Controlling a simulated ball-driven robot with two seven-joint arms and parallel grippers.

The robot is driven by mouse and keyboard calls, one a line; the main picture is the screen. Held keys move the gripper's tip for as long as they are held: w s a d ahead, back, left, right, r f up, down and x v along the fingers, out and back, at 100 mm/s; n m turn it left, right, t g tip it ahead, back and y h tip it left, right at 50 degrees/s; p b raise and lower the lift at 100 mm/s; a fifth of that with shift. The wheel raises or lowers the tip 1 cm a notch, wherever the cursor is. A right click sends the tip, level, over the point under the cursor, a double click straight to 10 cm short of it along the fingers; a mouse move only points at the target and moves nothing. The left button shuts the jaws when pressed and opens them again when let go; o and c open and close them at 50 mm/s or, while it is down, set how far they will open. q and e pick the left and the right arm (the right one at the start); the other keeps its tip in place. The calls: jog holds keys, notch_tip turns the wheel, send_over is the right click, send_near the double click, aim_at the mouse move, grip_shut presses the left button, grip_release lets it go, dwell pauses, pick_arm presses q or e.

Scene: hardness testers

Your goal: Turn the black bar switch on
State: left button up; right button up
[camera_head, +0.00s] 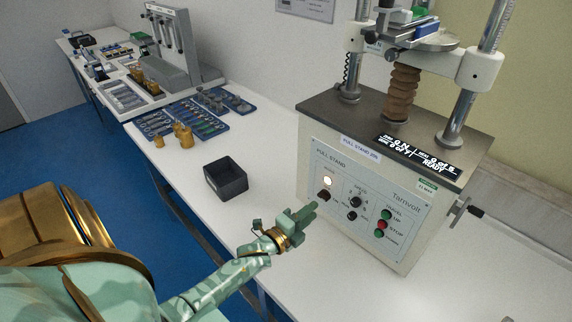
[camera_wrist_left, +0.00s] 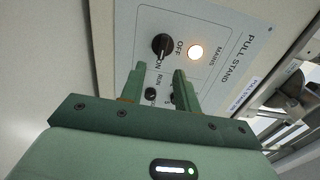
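The black bar switch (camera_head: 324,195) is on the lower left of the pull stand's front panel, under a glowing white lamp (camera_head: 328,181). In the left wrist view the switch (camera_wrist_left: 161,45) lies beside the lit lamp (camera_wrist_left: 196,51), with OFF and ON printed next to it. Its bar runs roughly up and down there, its lower end near ON. My left gripper (camera_head: 308,211) is just in front of the panel, below the switch. In the left wrist view its fingers (camera_wrist_left: 157,82) are apart with nothing between them, short of the switch. My right gripper is not shown.
The pull stand (camera_head: 400,125) stands on the white bench. Its panel also has small black knobs (camera_head: 356,202) and green and red buttons (camera_head: 381,225). An empty black box (camera_head: 226,179), brass weights (camera_head: 184,137) and blue tool trays (camera_head: 160,122) lie to the left.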

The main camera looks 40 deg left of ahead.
pick_arm(q)
jog(key=s, duration=1.1)
jog(key=shift+a, duration=0.45)
